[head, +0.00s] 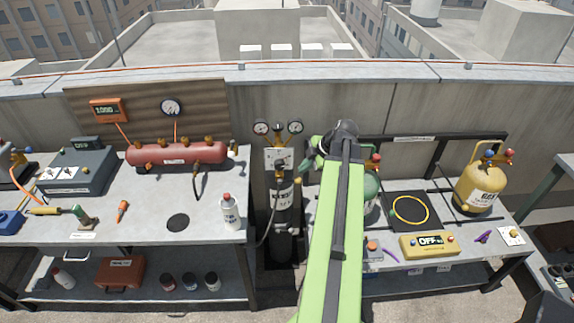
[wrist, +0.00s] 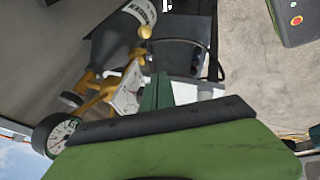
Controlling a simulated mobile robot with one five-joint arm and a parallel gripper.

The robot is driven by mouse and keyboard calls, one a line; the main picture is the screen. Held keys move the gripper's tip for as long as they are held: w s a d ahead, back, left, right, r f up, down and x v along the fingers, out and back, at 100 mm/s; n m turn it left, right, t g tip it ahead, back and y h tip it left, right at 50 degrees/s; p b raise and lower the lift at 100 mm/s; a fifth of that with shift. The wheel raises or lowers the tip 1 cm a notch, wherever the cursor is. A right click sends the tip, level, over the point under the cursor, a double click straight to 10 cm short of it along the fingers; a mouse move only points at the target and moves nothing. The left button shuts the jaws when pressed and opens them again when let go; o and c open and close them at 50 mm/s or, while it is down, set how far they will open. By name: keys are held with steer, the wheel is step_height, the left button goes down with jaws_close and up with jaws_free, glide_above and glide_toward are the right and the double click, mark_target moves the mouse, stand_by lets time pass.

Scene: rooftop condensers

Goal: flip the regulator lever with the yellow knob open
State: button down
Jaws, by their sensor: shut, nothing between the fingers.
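The regulator stands in the middle of the head view, with a pale panel (head: 272,160) and round gauges (head: 262,128) above a dark gas cylinder (head: 284,222). In the wrist view it appears turned over, with a gauge (wrist: 55,132), yellow fittings (wrist: 98,92) and the pale panel (wrist: 130,90). A round yellow knob (wrist: 145,32) shows beside the cylinder's labelled body. My gripper (head: 309,166) is shut and empty, just right of the regulator panel. The lever's position is unclear, and my arm hides part of the area to the right.
The left bench (head: 140,195) carries a red tank (head: 178,153) and a white bottle (head: 230,212). On the right are a yellow gas cylinder (head: 481,188) and a yellow OFF box (head: 430,245). The regulator cylinder stands in a narrow gap between the benches.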

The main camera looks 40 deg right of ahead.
steer(key=shift+s+d+r+n, duration=0.15)
steer(key=shift+s+d+r, duration=0.1)
steer(key=shift+d, duration=0.4)
steer(key=shift+s+d+r+n, duration=0.15)
steer(key=shift+s+d+r, duration=0.1)
steer(key=shift+d, duration=0.35)
steer(key=b, duration=0.9)
glide_toward(294, 181)
steer(key=w+a+f, duration=0.2)
steer(key=a, duration=0.1)
steer(key=d+f+b, duration=0.2)
steer(key=shift+w+d+f+b, duration=0.1)
steer(key=shift+w+f+b, duration=0.1)
steer(key=shift+f+b, duration=0.15)
steer(key=shift+r, duration=0.15)
